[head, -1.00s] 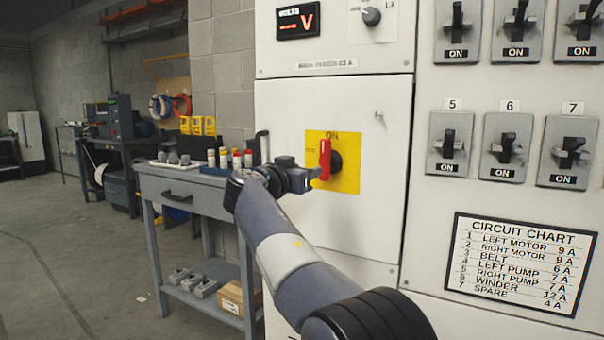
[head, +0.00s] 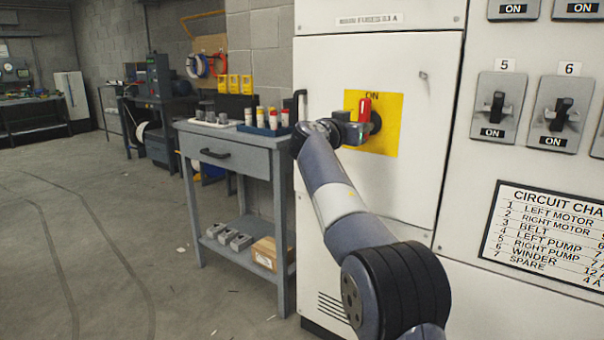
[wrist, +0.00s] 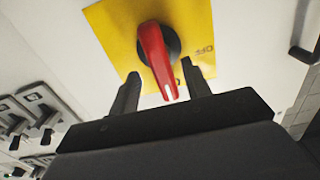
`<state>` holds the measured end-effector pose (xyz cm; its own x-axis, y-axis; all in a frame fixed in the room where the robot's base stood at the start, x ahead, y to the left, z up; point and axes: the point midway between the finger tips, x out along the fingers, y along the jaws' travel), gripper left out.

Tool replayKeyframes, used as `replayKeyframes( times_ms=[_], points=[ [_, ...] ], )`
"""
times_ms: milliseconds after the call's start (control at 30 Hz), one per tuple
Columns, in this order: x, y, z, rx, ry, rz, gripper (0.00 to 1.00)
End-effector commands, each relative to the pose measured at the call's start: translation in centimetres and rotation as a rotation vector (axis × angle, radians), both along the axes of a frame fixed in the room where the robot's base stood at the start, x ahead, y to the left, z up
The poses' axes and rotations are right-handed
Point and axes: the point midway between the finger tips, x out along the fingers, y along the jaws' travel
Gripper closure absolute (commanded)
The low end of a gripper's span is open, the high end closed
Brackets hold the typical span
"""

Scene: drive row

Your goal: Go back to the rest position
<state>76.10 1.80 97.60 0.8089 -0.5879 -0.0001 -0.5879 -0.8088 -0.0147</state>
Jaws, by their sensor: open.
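My gripper (head: 362,132) is in front of the cabinet's yellow plate, by the red rotary handle (head: 365,107). In the head view the handle stands upright below the word ON. In the wrist view my gripper (wrist: 160,90) is open, its two dark fingers apart. The red handle (wrist: 156,62) lies in view between and beyond the fingers, and I cannot tell whether they touch it. The yellow plate (head: 390,138) is partly hidden by my gripper in the head view. It also shows in the wrist view (wrist: 110,25).
A grey workbench (head: 240,140) with a drawer stands close left of the cabinet, holding small bottles in a blue tray (head: 262,131). A cardboard box (head: 268,252) is on its lower shelf. Breaker switches (head: 497,105) are at the right.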

Motion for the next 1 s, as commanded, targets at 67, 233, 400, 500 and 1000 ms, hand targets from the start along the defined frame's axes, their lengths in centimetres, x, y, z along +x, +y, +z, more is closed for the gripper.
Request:
replayKeyframes(
  times_ms=[67, 233, 400, 500, 1000],
  points=[
    [0.9, -0.7, 0.1, 0.001, -0.001, -0.002, 0.55],
    [2.1, -1.6, 0.1, 0.001, -0.001, 0.0, 0.55],
    [2.6, -1.9, 0.1, -0.001, -0.001, 0.0, 0.55],
    [2.6, -1.9, 0.1, -0.003, 0.001, 0.0, 0.55],
    [1.2, -0.8, 0.0, 0.0, 0.0, 0.003, 0.55]
  ],
)
